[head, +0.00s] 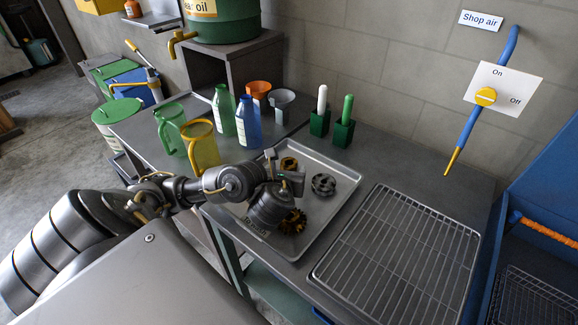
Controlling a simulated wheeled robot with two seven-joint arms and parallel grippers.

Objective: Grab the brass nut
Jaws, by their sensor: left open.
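A shallow metal tray (338,205) on the bench holds several small parts. A dark grey gear (323,185) lies to the right. I cannot tell whether either brass-coloured part is the nut. My left gripper (285,172) is over the tray, open, with its fingers close to the back brass-coloured part; contact is unclear. My wrist hides part of the tray. My right gripper is out of view.
A wire rack (400,262) lies right of the tray. Green (171,130) and yellow (203,146) jugs, bottles (248,122) and funnels (281,104) stand behind and left of my arm. Two green brush holders (342,133) stand behind the tray. A blue cabinet (545,205) is at far right.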

